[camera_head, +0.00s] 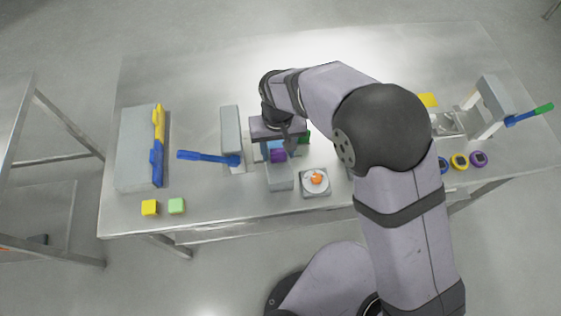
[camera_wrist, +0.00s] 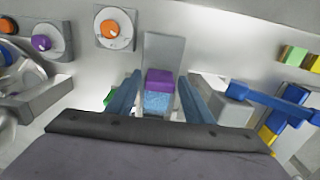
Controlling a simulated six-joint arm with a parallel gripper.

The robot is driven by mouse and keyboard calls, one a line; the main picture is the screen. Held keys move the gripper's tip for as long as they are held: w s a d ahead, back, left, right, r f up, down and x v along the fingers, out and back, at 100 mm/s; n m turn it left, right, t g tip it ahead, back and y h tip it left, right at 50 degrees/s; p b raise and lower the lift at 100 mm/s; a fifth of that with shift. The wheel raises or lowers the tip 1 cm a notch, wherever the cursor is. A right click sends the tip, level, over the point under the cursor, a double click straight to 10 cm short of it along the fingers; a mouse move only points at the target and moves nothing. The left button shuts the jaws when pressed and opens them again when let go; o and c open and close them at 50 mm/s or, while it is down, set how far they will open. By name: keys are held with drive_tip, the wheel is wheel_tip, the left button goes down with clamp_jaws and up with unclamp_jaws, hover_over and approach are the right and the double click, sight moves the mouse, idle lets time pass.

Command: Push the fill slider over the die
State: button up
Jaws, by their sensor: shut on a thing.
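A fill slider (camera_wrist: 160,78), a block with a purple top and a speckled light-blue face, sits on a grey track (camera_wrist: 166,47) in the wrist view. In the head view its purple part (camera_head: 278,155) shows beneath my wrist, and the track (camera_head: 280,181) extends toward the near table edge. My gripper (camera_wrist: 160,82) is shut on the slider, with one blue-grey finger on each side. My wrist hides much of this station in the head view. I cannot make out the die.
A blue-handled lever (camera_head: 208,157) stands left of the track. An orange-knob dial (camera_head: 315,181) is close on its right. A yellow cube (camera_head: 149,207) and a green cube (camera_head: 177,205) lie near the front left. Bare table lies between the cubes and the track.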

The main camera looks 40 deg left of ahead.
drive_tip(key=w+a, duration=0.3)
drive_tip(key=shift+w+a, duration=0.1)
drive_tip(key=shift+a, duration=0.05)
drive_tip(key=shift+w+a+r, duration=0.1)
drive_tip(key=shift+r, duration=0.05)
drive_tip(key=o, duration=1.1)
drive_tip(key=shift+o, duration=0.4)
drive_tip(key=shift+w, duration=0.1)
drive_tip(key=shift+r+b, duration=1.25)
drive_tip(key=shift+r, duration=2.35)
